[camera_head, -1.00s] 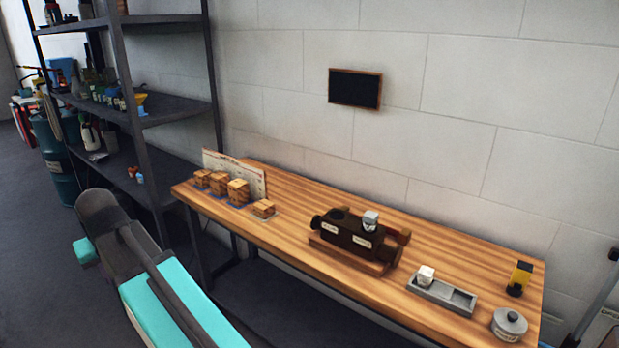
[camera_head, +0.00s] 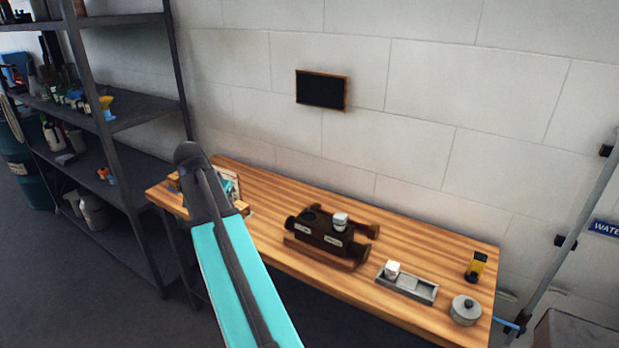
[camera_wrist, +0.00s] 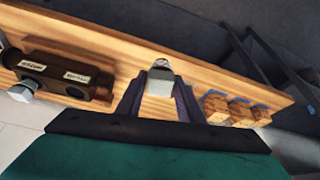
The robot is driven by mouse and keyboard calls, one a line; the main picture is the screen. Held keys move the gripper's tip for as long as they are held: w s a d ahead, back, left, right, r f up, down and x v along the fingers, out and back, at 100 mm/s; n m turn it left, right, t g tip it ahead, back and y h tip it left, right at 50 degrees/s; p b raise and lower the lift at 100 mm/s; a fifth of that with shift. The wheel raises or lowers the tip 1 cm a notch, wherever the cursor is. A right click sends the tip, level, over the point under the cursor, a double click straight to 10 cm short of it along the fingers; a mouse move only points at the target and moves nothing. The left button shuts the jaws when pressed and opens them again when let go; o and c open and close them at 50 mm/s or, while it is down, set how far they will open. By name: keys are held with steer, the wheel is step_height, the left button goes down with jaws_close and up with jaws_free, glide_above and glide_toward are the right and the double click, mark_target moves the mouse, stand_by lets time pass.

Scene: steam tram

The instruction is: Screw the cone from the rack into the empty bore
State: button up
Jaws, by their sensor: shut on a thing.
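My gripper (camera_wrist: 165,82) is shut on a pale grey, square-ended piece (camera_wrist: 160,68), apparently the cone. Its lower part is hard to make out against the wood. In the head view my arm covers the left end of the table, and the gripper and held piece cannot be made out clearly. The dark valve body (camera_head: 327,240) stands mid-table with a silver square-headed piece (camera_head: 340,220) in its top. An open dark bore (camera_head: 310,216) shows beside that piece. The body also shows at left in the wrist view (camera_wrist: 60,75), apart from the gripper.
Several wooden blocks (camera_wrist: 238,110) stand on blue marks near my gripper. A grey tray (camera_head: 424,293) holds a white piece (camera_head: 392,269). Shelving (camera_head: 125,120) stands left.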

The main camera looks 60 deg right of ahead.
steer(key=s+d+r+m+g+p, duration=0.1)
steer(key=s+d+r+m+p, duration=0.1)
steer(key=s+d, duration=0.7)
steer(key=s+d+r+m+g+p, duration=0.2)
steer(key=s+d+r+m+p, duration=0.1)
steer(key=s+d+m, duration=0.4)
steer(key=s+d+p, duration=0.1)
steer(key=s+d, duration=0.1)
steer(key=shift+d+m+g+y, duration=0.3)
steer(key=shift+d+y, duration=0.1)
steer(key=shift+f, duration=0.15)
steer(key=shift+f+b, duration=1.85)
steer(key=shift+f, duration=1.6)
